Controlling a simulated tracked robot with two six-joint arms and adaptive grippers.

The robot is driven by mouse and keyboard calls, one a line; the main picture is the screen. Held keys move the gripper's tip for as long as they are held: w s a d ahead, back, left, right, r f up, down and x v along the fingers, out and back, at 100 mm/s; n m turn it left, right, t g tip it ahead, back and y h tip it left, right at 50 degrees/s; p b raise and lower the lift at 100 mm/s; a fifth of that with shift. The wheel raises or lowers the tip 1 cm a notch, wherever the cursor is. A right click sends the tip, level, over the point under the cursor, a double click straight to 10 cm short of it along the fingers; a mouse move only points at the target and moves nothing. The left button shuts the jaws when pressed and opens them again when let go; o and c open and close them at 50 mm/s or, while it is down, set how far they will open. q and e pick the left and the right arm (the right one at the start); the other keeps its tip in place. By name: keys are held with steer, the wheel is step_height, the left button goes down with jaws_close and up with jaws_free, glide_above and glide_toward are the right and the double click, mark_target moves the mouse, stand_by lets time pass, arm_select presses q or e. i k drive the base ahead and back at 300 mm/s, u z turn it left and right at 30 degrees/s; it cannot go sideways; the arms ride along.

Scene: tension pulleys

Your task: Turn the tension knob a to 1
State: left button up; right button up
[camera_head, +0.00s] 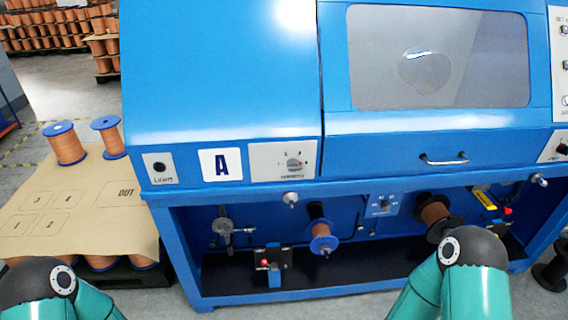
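Only teal and dark links of my two arms show, at the bottom left and bottom right. Both grippers are out of view, and nothing touches the knob.
The blue machine (220,80) fills the middle, with a windowed cover and handle (443,161). A small panel with a button (160,167) is left of the sign. Below are a spool (322,230) and protruding fittings (291,199). A spool-topped pallet stands left.

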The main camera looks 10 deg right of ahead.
mark_target(293, 164)
steer(key=k, duration=0.65)
steer(key=u, duration=0.25)
steer(key=i, duration=0.55)
steer(key=u, duration=0.6)
steer(key=i, duration=0.75)
steer(key=z, duration=0.4)
